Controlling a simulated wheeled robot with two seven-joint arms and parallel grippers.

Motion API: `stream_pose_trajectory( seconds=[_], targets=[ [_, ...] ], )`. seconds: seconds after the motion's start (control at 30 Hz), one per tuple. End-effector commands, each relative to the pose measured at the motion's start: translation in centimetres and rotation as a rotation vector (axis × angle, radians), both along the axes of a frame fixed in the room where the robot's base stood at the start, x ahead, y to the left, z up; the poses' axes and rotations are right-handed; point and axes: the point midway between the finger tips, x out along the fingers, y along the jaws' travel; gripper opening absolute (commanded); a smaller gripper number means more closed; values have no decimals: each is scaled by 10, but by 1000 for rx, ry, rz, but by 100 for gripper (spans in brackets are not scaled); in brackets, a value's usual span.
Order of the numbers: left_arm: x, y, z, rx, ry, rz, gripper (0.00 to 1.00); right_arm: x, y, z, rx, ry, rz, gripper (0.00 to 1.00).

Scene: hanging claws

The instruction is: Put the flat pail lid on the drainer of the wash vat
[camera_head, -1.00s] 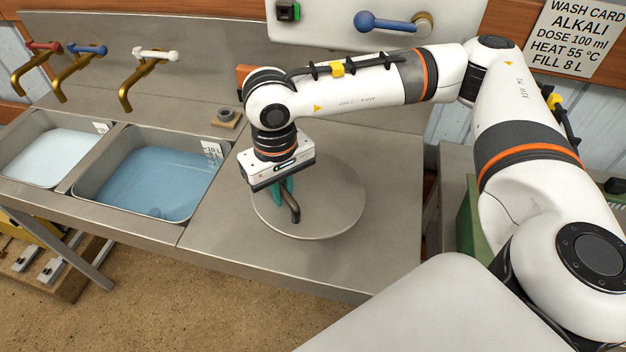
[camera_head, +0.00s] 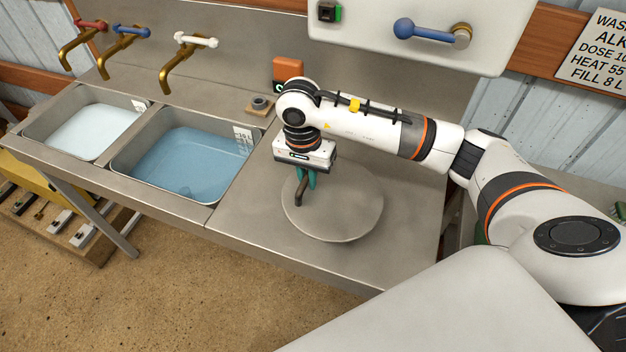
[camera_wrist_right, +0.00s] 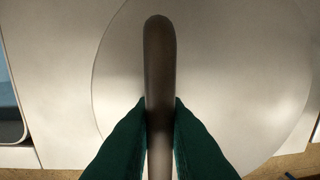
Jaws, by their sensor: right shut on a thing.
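The flat pail lid (camera_head: 345,210) is a round grey disc with a dark bar handle (camera_head: 300,192). It is at the drainer (camera_head: 250,228), the flat steel surface right of the basins of the wash vat; I cannot tell whether it touches the steel. My right gripper (camera_head: 308,180) is above the lid, its green fingers shut on the handle. In the right wrist view the fingers (camera_wrist_right: 160,125) press both sides of the handle (camera_wrist_right: 160,60), with the lid (camera_wrist_right: 225,70) beneath. My left gripper is not in view.
Two basins lie to the left, one with pale liquid (camera_head: 95,130) and one with blue water (camera_head: 185,160). Brass taps (camera_head: 180,65) stand behind them. A small block with a dark ring (camera_head: 260,104) sits behind the drainer. An orange box (camera_head: 288,72) is on the back wall.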

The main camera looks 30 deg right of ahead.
Motion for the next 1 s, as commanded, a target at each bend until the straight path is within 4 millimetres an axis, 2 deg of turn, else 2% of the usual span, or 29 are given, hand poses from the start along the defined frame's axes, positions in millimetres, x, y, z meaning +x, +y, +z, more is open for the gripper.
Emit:
stream_pose_trajectory(
  seconds=[0.17,0.43,0.63,0.67,0.77,1.0],
  targets=[
    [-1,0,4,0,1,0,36,0,0,-11,1,-1,0,0],
    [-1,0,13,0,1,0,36,0,1,-42,1,-1,2,0],
    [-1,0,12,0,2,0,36,1,0,-45,0,-3,3,0],
    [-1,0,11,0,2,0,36,0,0,-46,0,-1,3,18],
    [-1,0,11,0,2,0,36,0,0,-45,0,-1,3,34],
    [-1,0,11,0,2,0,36,0,0,-45,0,-1,2,35]
  ],
)
